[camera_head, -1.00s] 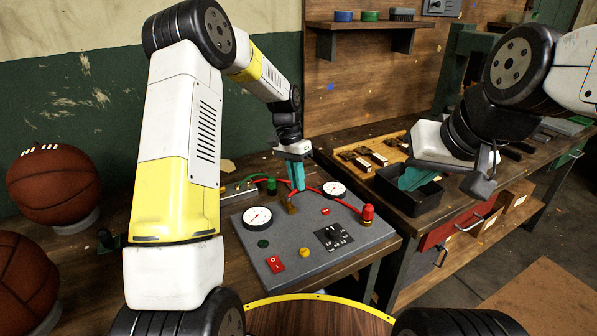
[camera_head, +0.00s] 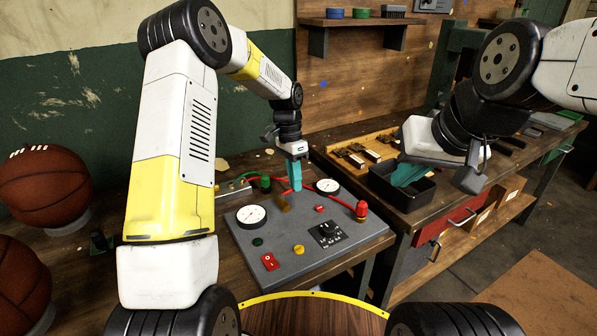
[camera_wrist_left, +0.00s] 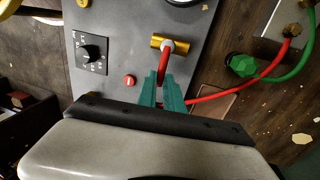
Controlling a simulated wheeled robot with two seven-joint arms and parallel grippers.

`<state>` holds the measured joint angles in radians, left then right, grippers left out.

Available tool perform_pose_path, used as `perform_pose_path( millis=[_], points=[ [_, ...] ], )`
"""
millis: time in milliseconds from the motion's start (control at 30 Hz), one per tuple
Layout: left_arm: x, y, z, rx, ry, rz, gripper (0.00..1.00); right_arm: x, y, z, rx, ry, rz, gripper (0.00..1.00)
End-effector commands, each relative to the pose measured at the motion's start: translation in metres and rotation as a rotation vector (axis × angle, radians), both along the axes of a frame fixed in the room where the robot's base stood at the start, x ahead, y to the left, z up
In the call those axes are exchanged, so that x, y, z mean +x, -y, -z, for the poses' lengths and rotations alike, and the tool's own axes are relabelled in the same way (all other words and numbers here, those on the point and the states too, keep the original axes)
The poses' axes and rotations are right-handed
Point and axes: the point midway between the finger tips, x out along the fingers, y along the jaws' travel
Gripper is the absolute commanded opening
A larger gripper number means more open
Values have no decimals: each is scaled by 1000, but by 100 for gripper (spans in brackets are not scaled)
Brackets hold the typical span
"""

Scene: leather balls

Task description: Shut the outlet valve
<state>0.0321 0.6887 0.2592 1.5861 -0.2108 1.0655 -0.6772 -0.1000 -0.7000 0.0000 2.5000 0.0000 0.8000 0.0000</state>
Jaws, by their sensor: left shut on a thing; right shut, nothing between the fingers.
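The outlet valve (camera_wrist_left: 156,43) has a brass body on the grey panel (camera_head: 300,250), with a red lever (camera_wrist_left: 164,70) running from its grey hub. The brass body (camera_head: 284,203) also shows in the head view, just below my left gripper. My left gripper (camera_head: 295,188) points down with its teal fingers shut on the red lever. In the left wrist view the fingers (camera_wrist_left: 163,84) close around the lever's outer part and hide its end. My right gripper (camera_head: 404,183) is shut and empty over a black tray on the right bench, well away from the valve.
A red hose (camera_wrist_left: 220,94) runs close beside my left fingers. The black tray (camera_head: 412,203) stands right. Basketballs (camera_head: 40,188) sit left.

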Motion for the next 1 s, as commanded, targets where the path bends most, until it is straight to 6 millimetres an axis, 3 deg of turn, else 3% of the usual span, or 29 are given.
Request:
perform_pose_path(
  millis=[167,200,300,667,1000],
  points=[
    [0,0,-1,0,0,2,0,0,0,0,0,0,0,0],
    [0,0,-1,0,0,2,19,0,0,0,0,0,0,0],
    [0,0,0,0,0,2,33,0,0,0,0,0,0,0],
    [1,0,-5,1,1,0,33,0,0,0,0,0,0,0],
    [10,-6,-58,0,2,1,33,0,0,0,0,0,0,0]
  ],
)
